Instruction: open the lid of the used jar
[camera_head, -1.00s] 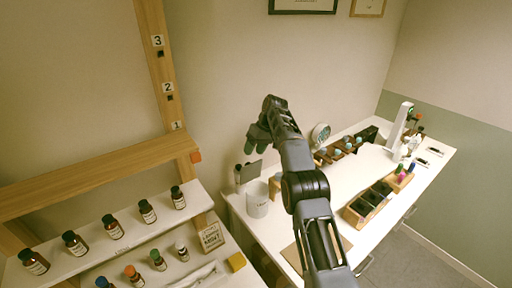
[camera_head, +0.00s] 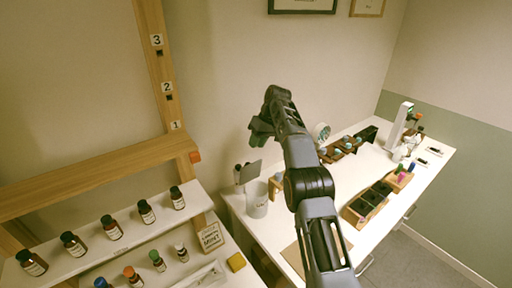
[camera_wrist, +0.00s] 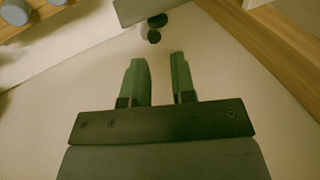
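A white jar (camera_head: 257,202) with dark print, too small to read, stands at the left end of the white desk. A grey flat panel (camera_head: 250,173) is tilted at its upper left; I cannot tell whether it is the jar's lid. My gripper (camera_head: 255,132) is in the air above and behind the jar, apart from it. In the wrist view my gripper (camera_wrist: 160,62) has two green fingers spread with an empty gap between them. A grey panel (camera_wrist: 145,10) with small white and black round things lies beyond the fingertips.
A wooden shelf post (camera_head: 160,75) and ledge (camera_head: 90,180) stand at left, above a white rack (camera_head: 95,235) with several bottles. Wooden trays (camera_head: 367,203) and a white device (camera_head: 398,125) occupy the desk's right.

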